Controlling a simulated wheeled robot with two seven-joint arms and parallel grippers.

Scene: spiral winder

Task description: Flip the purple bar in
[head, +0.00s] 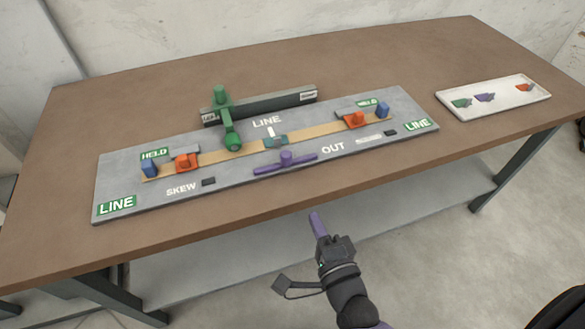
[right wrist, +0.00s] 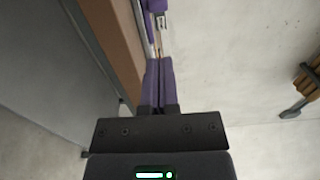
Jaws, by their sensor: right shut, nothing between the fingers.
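The purple bar (head: 284,163) lies on the front part of the grey board (head: 110,180), left of the word OUT, with a raised knob at its middle. My right gripper (head: 316,217) is shut and empty, in front of the table's front edge and apart from the bar. Its purple fingers (right wrist: 158,82) are together in the right wrist view, with a purple piece beyond them at the top that may be the bar. My left gripper is not in view.
A wooden strip (head: 210,155) runs along the board with red-orange clamps (head: 187,162) and blue blocks (head: 149,168) near its ends. A green lever (head: 229,125) stands behind it at a dark rail (head: 285,101). A white tray (head: 512,101) with small coloured pieces lies at right on the brown table (head: 385,65).

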